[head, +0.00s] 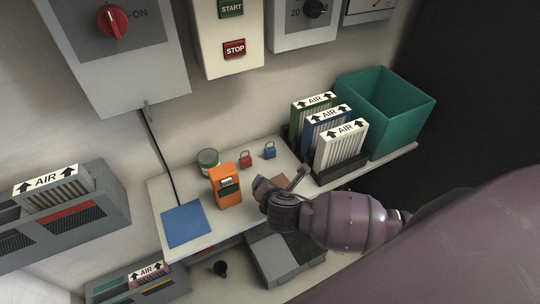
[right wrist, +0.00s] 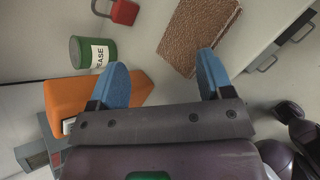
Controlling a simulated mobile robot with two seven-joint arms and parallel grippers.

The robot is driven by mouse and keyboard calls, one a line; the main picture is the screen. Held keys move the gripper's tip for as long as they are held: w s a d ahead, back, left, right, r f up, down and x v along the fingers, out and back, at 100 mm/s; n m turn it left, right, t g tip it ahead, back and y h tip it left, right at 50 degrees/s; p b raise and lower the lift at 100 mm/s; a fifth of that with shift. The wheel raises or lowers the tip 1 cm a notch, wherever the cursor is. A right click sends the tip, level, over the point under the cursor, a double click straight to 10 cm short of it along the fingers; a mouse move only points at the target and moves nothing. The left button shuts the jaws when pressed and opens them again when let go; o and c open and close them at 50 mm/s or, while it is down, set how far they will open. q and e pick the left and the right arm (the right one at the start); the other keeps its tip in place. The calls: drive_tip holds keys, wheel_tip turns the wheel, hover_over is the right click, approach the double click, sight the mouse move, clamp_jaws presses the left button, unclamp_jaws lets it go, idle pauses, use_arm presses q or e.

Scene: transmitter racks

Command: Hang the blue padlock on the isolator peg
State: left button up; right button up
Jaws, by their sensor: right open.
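The blue padlock (head: 269,152) stands on the shelf in the head view, right of a red padlock (head: 245,160). The isolator (head: 118,50) is the grey wall box with a red rotary knob at upper left. The red padlock (right wrist: 124,11) shows there; the blue one does not. My left gripper is out of view.
An orange device (head: 226,187), a green tin (head: 208,160) and a blue mat (head: 185,224) sit left of my right gripper. Upright air filters (head: 340,147) and a teal bin (head: 390,108) stand at right.

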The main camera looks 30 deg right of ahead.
sight(270, 149)
drive_tip(key=w+d+n, duration=0.1)
drive_tip(key=w+n, duration=0.1)
drive_tip(key=w+d+r+n+t, duration=0.1)
drive_tip(key=w+d+n, duration=0.1)
drive_tip(key=n, duration=0.1)
drive_tip(key=w+d+n+t+h, duration=0.1)
drive_tip(key=w+d+n, duration=0.1)
drive_tip(key=shift+w+r+n, duration=0.25)
drive_tip(key=shift+r+n, duration=0.05)
drive_tip(key=shift+n, duration=0.1)
drive_tip(key=shift+w+d+t, duration=0.2)
drive_tip(key=shift+w+t, duration=0.1)
drive_tip(key=shift+w, duration=0.05)
drive_tip(key=x, duration=0.4)
drive_tip(key=shift+w+d+f+b, duration=0.1)
drive_tip(key=shift+w+f+b, duration=0.15)
drive_tip(key=shift+w+b, duration=0.05)
drive_tip(key=shift+d+r+x, duration=0.15)
drive_tip(key=shift+x, duration=1.2)
drive_tip(key=shift+d+r+x, duration=0.15)
drive_tip(key=shift+x, duration=1.15)
drive_tip(key=c, duration=1)
drive_tip(key=shift+r, duration=0.55)
wheel_tip(270, 149, up, 19)
drive_tip(key=shift+p, duration=0.9)
